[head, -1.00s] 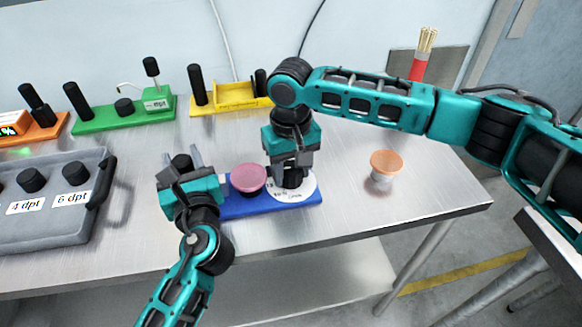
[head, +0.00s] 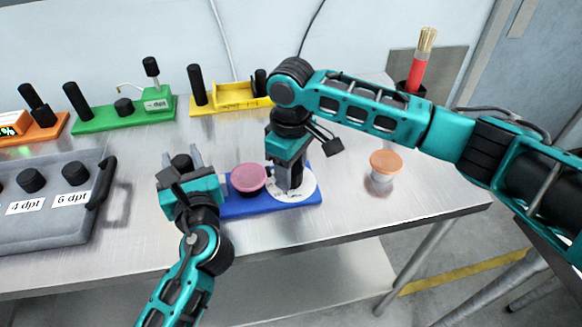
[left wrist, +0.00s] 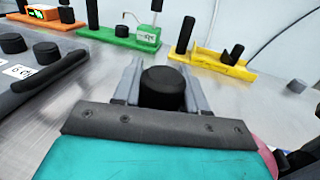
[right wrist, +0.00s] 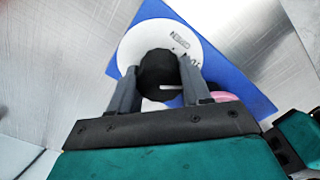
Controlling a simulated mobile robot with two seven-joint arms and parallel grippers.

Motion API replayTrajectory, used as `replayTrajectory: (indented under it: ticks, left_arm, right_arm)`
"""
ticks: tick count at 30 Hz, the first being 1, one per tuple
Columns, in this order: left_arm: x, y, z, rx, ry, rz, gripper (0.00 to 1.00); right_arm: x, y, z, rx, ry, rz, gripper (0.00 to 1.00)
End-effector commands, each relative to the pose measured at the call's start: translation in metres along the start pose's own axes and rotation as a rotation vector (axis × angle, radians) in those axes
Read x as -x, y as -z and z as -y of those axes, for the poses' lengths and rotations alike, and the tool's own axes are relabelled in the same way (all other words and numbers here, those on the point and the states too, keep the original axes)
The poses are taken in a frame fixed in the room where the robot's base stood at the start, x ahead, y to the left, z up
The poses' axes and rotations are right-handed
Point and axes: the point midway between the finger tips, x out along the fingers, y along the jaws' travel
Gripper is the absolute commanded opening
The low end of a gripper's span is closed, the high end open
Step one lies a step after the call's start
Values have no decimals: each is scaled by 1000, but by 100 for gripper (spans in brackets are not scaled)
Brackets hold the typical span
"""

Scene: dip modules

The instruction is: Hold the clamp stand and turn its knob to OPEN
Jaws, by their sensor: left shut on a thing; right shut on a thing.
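The clamp stand has a blue base (head: 250,206) (right wrist: 215,62) on the steel table, a pink disc-topped part (head: 248,177) and a white dial (head: 309,187) (right wrist: 140,42) under a black knob (right wrist: 157,75). My left gripper (head: 182,158) is shut around the stand's upright black post (left wrist: 162,88) at its left end. My right gripper (head: 292,188) comes from above and is shut on the knob, which is mostly hidden in the head view. In the right wrist view, OPEN reads on the dial beyond the knob; another label is partly covered by a finger. The knob bears a pale mark.
An orange-topped cup (head: 384,166) stands to the right. Green (head: 125,118) and yellow (head: 228,97) modules line the back, with an orange one (head: 42,130) further left. A grey tray with knobs (head: 55,228) is at the left.

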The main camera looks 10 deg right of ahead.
Motion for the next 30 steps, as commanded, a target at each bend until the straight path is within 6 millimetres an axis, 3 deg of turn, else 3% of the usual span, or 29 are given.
replayTrajectory:
  ticks: [18,30]
  left_arm:
    - [0,0,-1,-1,-2,0,0]
    - [0,0,-1,-2,-2,0,0]
  right_arm:
    - [1,0,0,584,0,-1,17]
    - [1,0,0,865,0,-1,17]
